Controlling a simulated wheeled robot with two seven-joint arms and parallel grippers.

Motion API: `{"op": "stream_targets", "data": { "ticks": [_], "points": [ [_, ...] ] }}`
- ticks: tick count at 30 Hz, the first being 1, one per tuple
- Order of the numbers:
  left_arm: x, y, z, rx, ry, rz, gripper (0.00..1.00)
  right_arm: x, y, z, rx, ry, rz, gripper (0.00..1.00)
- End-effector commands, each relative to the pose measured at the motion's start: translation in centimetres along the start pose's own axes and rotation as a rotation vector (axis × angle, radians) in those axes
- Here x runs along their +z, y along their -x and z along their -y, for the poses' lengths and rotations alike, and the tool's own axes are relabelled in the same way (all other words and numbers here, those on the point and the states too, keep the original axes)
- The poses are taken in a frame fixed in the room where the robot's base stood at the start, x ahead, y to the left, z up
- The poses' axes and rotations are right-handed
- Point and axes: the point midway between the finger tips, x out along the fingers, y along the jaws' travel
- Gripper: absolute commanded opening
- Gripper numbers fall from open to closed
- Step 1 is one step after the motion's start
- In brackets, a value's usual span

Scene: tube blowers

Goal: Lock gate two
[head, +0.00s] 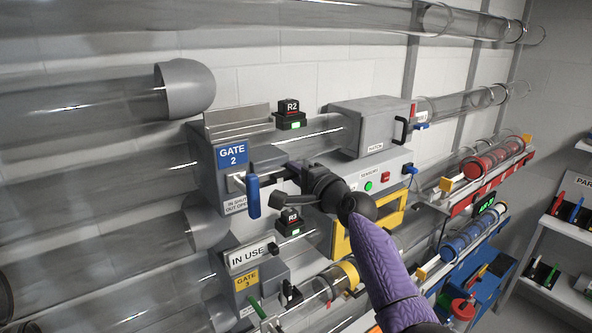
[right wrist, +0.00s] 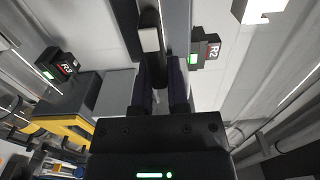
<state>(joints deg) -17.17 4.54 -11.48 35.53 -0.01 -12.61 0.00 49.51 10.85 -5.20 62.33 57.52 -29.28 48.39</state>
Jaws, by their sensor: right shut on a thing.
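Gate two is a grey box with a blue GATE 2 plate (head: 232,154). Its blue handle (head: 253,196) hangs upright at the front of the box. A label (head: 236,206) beside it says in is shut and out is open. My right gripper (head: 290,178) comes from the lower right and is just right of the blue handle. In the right wrist view its fingers (right wrist: 163,88) are shut on a dark piece with a pale face (right wrist: 149,40). The gripper partly hides that piece, and its exact join to the gate is unclear. My left gripper is out of view.
Gate 3 (head: 247,279) with an IN USE sign is lower down. The sensors panel (head: 370,176) is to the right. Clear tubes run across the wall.

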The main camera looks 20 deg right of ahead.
Motion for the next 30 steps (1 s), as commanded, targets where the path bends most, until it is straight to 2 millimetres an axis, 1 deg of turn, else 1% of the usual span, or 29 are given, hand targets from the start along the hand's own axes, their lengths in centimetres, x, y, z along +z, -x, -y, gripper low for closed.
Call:
{"op": "stream_targets", "data": {
  "ticks": [14, 15, 17, 18, 19, 20, 27, 30],
  "points": [
    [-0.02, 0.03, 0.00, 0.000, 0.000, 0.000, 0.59, 0.00, 0.00, -0.19, 0.003, -0.014, 0.000, 0.00],
    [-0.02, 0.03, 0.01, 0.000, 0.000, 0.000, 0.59, 0.00, 0.00, -0.19, 0.003, -0.014, 0.000, 0.25],
    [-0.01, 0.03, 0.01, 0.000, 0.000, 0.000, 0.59, -0.01, 0.00, -0.17, 0.003, -0.014, 0.000, 0.38],
    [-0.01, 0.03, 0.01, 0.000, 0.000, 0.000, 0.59, -0.01, 0.00, -0.16, 0.002, -0.013, 0.000, 0.47],
    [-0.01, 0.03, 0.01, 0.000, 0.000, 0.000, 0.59, -0.01, 0.00, -0.15, 0.002, -0.013, 0.000, 0.53],
    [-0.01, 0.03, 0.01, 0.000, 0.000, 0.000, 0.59, -0.01, 0.00, -0.13, 0.002, -0.013, 0.000, 0.54],
    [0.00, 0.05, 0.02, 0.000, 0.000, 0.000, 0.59, -0.01, 0.02, -0.08, 0.001, -0.012, 0.000, 0.54],
    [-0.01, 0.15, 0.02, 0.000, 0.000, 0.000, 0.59, -0.03, 0.43, -0.06, 0.000, -0.012, 0.000, 0.54]
  ]
}}
